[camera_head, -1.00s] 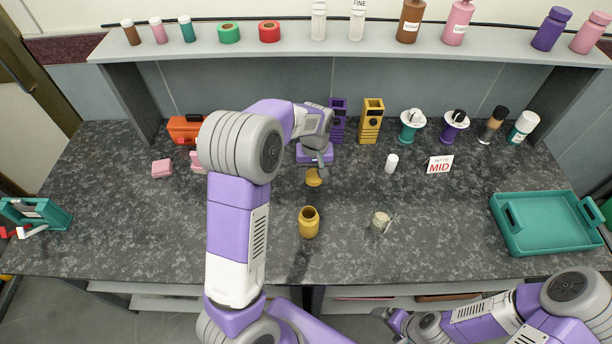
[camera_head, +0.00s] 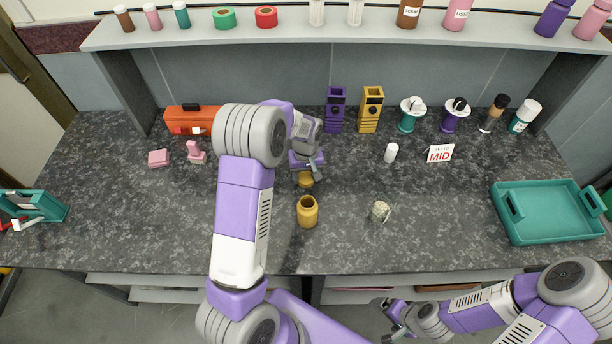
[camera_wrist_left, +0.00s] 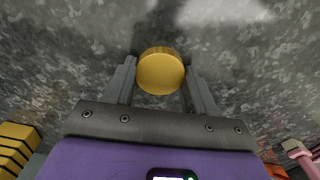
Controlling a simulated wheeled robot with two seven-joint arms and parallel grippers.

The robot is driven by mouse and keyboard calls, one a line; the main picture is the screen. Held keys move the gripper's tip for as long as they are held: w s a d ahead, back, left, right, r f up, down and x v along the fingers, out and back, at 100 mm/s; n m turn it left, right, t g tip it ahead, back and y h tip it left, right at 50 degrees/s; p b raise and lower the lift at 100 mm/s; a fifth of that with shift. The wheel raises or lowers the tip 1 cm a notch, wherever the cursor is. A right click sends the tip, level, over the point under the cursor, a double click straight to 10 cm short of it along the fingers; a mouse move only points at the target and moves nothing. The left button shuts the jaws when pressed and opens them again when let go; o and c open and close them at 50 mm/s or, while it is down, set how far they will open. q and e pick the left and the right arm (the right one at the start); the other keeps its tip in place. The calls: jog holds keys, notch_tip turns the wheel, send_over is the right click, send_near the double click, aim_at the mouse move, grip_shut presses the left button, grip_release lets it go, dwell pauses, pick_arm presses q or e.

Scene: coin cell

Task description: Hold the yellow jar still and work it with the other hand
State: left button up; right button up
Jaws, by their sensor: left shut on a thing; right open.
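The yellow jar (camera_head: 307,213) stands upright on the dark speckled counter, and its mouth is open. A round yellow lid (camera_head: 306,180) is just behind the jar, apart from it. My left gripper (camera_head: 307,172) is shut on this lid. In the left wrist view the lid (camera_wrist_left: 160,72) sits between the two grey fingers (camera_wrist_left: 158,85). The jar cannot be made out in the left wrist view. My right gripper (camera_head: 388,318) is open and empty in front of the counter's near edge, away from the jar.
A small pale round object (camera_head: 380,211) lies right of the jar. A teal tray (camera_head: 548,238) is at the right. The counter left of the jar is mostly clear.

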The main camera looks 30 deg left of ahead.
aim_at(306, 178)
pick_arm(q)
jog(key=shift+r, duration=0.1)
jog(key=shift+f, duration=0.2)
jog(key=o, duration=1.2)
jog(key=shift+c, duration=0.2)
jog(key=shift+r, duration=0.1)
jog(key=shift+r, duration=0.25)
notch_tip(306, 178, up, 12)
jog(key=p, duration=0.3)
jog(key=shift+f, duration=0.15)
